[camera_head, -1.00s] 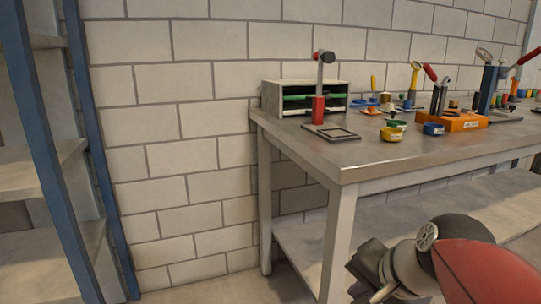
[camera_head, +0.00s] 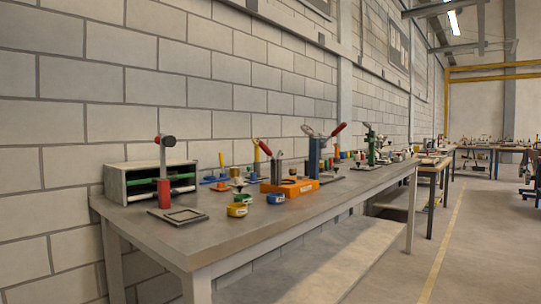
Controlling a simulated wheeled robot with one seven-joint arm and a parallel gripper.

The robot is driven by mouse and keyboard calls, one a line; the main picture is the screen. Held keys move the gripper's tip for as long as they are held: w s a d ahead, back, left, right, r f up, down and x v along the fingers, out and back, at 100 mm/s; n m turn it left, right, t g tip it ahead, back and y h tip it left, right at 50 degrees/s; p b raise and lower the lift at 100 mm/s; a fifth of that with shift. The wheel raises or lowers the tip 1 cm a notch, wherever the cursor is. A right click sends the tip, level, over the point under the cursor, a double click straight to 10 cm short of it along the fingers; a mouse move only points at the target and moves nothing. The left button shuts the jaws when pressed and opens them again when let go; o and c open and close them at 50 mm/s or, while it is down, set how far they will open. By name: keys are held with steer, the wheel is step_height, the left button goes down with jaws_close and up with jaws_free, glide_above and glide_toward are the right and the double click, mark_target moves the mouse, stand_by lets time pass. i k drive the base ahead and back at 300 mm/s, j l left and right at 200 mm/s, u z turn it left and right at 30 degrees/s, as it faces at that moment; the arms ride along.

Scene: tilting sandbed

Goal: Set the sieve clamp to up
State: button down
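Several clamp-like devices stand on the workbench (camera_head: 215,246), and I cannot tell for sure which is the sieve clamp. Farther along, a blue upright (camera_head: 315,158) stands by an orange block (camera_head: 294,187), with a red handle (camera_head: 339,129) slanting up to the right. A smaller red-handled tool (camera_head: 265,147) stands left of it. A green device (camera_head: 371,148) stands farther back. My gripper is not in view.
A small rack (camera_head: 121,184) with green bars stands at the bench's left end by the block wall. Yellow (camera_head: 237,209) and blue (camera_head: 275,198) tubs sit near the bench's middle. Open floor (camera_head: 480,260) lies to the right, with more benches beyond.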

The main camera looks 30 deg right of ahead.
mark_target(261, 144)
steer(key=i+l+z, duration=0.2)
steer(key=l, duration=0.15)
steer(key=l+z, duration=0.2)
steer(key=l, duration=0.15)
steer(key=i+l+z, duration=0.2)
steer(key=l, duration=0.15)
steer(key=l+z, duration=0.2)
steer(key=i+l, duration=0.05)
steer(key=l, duration=0.05)
